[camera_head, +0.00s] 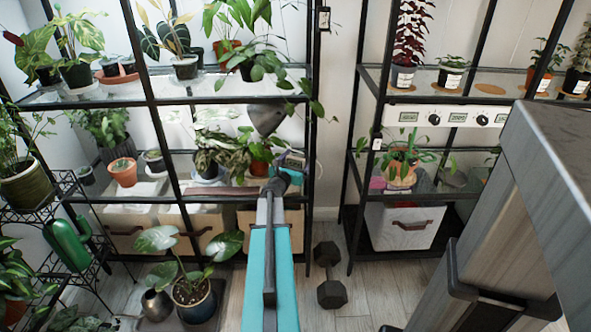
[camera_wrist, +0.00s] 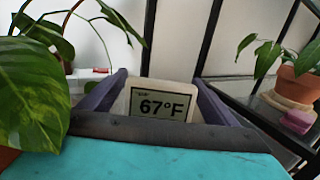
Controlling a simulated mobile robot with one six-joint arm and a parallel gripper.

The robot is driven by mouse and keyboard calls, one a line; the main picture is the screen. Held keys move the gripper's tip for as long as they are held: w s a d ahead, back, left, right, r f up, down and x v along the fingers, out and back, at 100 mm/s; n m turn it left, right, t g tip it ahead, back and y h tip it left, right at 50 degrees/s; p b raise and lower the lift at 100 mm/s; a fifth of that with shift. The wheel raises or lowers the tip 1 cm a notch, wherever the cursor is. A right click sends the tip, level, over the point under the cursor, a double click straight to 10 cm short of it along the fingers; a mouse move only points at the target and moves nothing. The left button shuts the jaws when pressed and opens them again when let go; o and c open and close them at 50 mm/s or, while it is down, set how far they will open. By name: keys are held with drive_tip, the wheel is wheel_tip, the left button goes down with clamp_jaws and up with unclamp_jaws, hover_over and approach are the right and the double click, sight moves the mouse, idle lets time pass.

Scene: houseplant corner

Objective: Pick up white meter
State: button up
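The white meter (camera_wrist: 162,99) has a grey display reading 67°F and faces the wrist camera, upright. Its lower edge is hidden behind the dark front edge of my gripper. My gripper (camera_wrist: 160,83) has one purple finger on each side of the meter, their tips close against its side edges. I cannot tell whether they press on it. In the head view my gripper (camera_head: 291,161) reaches to the right end of the left rack's middle shelf, beside a potted plant. The meter is too small and covered there to make out clearly.
A large leafy plant (camera_wrist: 30,90) crowds the left of the wrist view. A terracotta pot (camera_wrist: 297,84) stands at the right, on the other rack (camera_head: 352,160). Black rack posts stand close to my gripper. A dumbbell (camera_head: 330,275) is on the floor.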

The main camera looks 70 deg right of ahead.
drive_tip(key=c, duration=1.1)
drive_tip(key=shift+r, duration=0.1)
